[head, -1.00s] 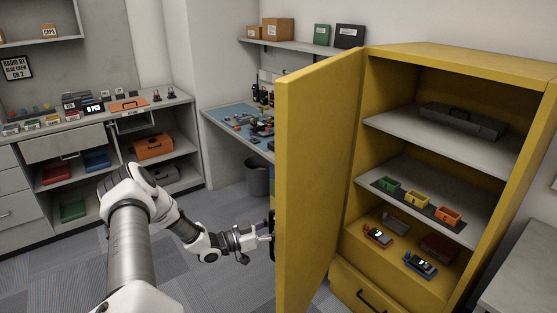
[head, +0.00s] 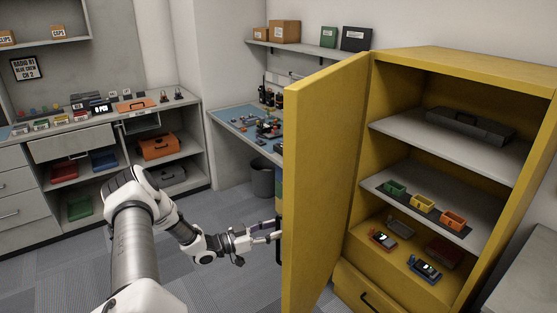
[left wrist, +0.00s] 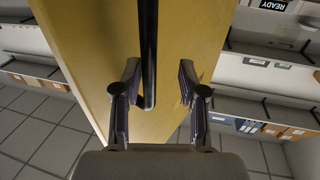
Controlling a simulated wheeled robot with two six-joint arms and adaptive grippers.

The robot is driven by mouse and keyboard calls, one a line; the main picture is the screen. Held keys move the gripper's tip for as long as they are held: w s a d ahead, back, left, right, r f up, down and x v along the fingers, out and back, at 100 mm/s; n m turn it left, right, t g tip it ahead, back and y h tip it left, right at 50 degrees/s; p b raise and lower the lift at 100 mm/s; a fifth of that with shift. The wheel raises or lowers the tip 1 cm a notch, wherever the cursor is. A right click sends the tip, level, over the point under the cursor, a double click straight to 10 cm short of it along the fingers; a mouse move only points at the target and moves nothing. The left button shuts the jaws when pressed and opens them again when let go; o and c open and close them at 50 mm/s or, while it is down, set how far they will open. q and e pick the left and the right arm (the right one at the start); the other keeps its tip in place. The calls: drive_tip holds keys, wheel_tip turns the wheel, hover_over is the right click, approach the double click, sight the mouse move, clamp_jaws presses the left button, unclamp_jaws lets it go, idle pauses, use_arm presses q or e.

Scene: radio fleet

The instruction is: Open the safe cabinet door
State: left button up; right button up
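The yellow safe cabinet (head: 455,62) stands at the right of the head view. Its door (head: 318,185) is swung wide open to the left, showing the shelves inside. The dark bar handle (head: 278,241) is on the door's outer face, mostly hidden by the door's edge. The handle (left wrist: 148,50) shows as a black bar in the left wrist view. My left gripper (head: 268,232) is beside the handle. In the left wrist view its fingers (left wrist: 160,85) are spread apart, with the handle's end between their lines, nearer the left finger. My right gripper is in neither view.
Inside the cabinet are a dark case (head: 468,125), coloured bins (head: 423,205) and radios (head: 425,268). A blue-topped bench (head: 225,115) and a waste bin (head: 262,178) are behind the door. Grey shelving (head: 60,150) lines the left. Carpet floor between is clear.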

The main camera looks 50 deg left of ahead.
use_arm(q)
drive_tip(key=shift+s+a+p, duration=0.2)
drive_tip(key=shift+s+a, duration=0.55)
drive_tip(key=shift+a, duration=0.2)
drive_tip(key=shift+s+a+p, duration=0.2)
drive_tip(key=shift+s+a, duration=0.55)
drive_tip(key=shift+a, duration=0.15)
